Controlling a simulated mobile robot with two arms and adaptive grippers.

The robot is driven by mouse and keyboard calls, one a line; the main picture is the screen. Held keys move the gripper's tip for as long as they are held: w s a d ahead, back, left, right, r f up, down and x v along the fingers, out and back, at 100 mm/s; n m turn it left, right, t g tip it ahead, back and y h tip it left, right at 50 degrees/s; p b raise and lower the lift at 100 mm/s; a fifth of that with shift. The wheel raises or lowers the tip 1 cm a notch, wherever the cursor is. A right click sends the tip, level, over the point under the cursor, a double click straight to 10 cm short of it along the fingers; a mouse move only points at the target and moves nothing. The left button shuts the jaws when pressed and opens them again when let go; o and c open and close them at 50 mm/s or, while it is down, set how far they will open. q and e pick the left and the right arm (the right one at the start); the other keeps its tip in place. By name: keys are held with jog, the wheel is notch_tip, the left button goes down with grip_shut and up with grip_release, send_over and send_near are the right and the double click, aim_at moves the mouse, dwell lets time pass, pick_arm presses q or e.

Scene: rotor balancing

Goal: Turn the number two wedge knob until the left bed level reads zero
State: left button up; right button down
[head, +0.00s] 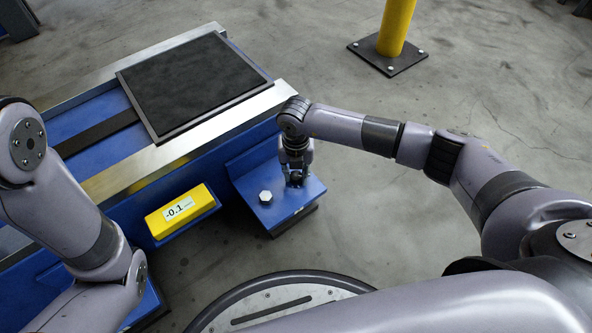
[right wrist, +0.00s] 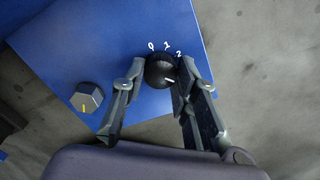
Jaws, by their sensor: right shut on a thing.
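A round black knob (right wrist: 158,72) with a short white mark stands on a blue bracket (head: 240,181). White figures 0, 1 and 2 curve around its far side. My right gripper (right wrist: 160,80) is shut on this knob, one finger on each side. In the head view the right gripper (head: 296,180) points down at the bracket and mostly hides the knob. A yellow level box (head: 160,228) on the bed's side has a display (head: 179,209) reading -0.1. I cannot make out a number naming the knob. My left arm is at the left; its gripper is out of view.
A silver hex head (head: 265,197) with a yellow mark sits on the bracket beside the knob. The blue bed has bright steel rails (head: 165,150) and a dark plate (head: 195,80). A yellow post (head: 396,25) stands behind. The concrete floor at right is clear.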

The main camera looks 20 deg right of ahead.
aim_at(296, 176)
jog(key=c, duration=1.3)
grip_release()
jog(key=shift+o, duration=0.3)
notch_tip(296, 176, up, 12)
